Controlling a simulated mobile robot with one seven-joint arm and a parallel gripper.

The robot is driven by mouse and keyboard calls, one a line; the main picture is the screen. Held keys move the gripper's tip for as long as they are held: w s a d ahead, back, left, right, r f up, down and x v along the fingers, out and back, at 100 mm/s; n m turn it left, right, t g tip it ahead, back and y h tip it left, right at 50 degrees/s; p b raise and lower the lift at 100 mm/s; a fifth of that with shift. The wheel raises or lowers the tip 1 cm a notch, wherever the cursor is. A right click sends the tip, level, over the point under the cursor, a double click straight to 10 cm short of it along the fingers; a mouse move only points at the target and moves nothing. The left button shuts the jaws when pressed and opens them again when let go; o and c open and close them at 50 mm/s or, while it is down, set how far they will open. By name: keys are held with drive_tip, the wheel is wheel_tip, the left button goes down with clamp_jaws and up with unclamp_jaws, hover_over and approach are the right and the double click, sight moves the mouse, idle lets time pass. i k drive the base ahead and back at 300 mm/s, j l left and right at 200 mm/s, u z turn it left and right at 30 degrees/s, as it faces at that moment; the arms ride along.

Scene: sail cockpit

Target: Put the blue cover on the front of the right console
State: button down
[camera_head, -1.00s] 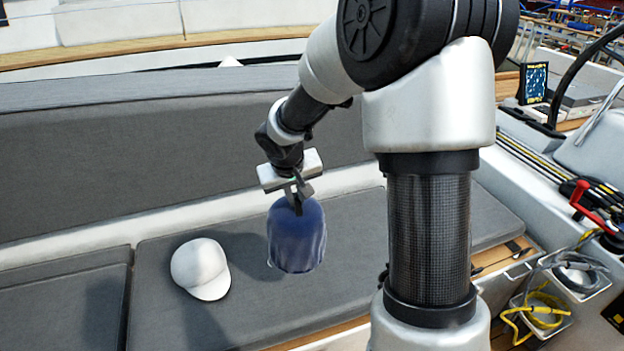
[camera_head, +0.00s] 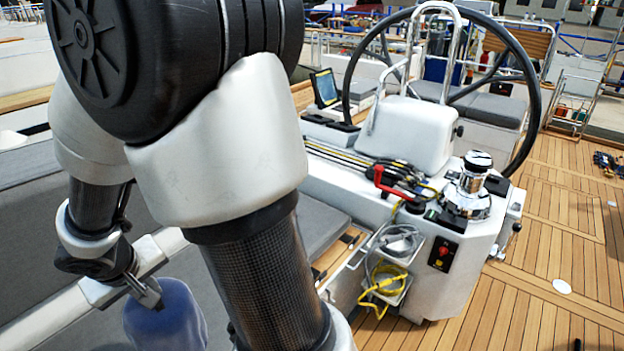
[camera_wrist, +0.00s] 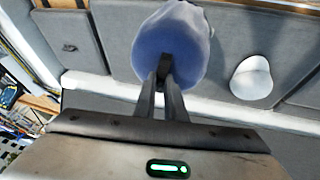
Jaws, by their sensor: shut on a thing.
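The blue cover (camera_head: 166,318) hangs from my gripper (camera_head: 147,296) at the lower left of the head view, partly cut off by the bottom edge. In the wrist view the cover (camera_wrist: 172,45) is a rounded blue cloth shape, and my gripper (camera_wrist: 163,72) is shut on it. It is held over the grey bench. A white console (camera_head: 420,270) with a steering wheel, winch and ropes stands right of my arm. Its upper pod (camera_head: 408,135) is bare and white. Whether this is the right console, I cannot tell.
A grey bench cushion (camera_head: 322,228) lies beside the console. Yellow and grey ropes (camera_head: 385,280) hang in pockets on the console's side. A black wheel (camera_head: 527,105) rises behind the pod. A white cap (camera_wrist: 251,77) lies on the bench.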

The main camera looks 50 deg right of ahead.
sight(350, 190)
drive_tip(key=l+z, duration=0.15)
drive_tip(key=l, duration=0.55)
drive_tip(key=l+z, duration=0.15)
drive_tip(key=l, duration=0.55)
drive_tip(key=l+z, duration=0.15)
drive_tip(key=l, duration=0.55)
drive_tip(key=i+l+z, duration=0.1)
drive_tip(key=l, duration=0.55)
